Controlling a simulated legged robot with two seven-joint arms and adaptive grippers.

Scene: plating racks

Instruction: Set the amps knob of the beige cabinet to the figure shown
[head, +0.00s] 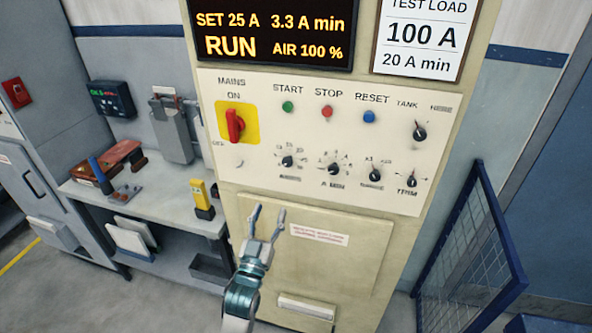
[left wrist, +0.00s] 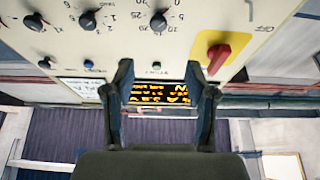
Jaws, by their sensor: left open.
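The beige cabinet (head: 235,90) fills the middle of the head view. Its display (head: 270,33) reads SET 25 A, 3.3 A min, RUN, AIR 100 %. A card (head: 421,35) reads TEST LOAD 100 A, 20 A min. The black leftmost lower knob (head: 287,161), apparently the amps knob, has a blurred label; its setting is unclear. It also shows upside down in the left wrist view (left wrist: 158,20). My left gripper (head: 268,210) is open and empty below this knob, apart from it. My right gripper is out of view.
Near the knob are the red mains switch (head: 235,125), the A MIN knob (head: 333,169) and the green start button (head: 288,106). A blue mesh panel (head: 470,250) stands at right. A bench (head: 165,205) with tools stands at left.

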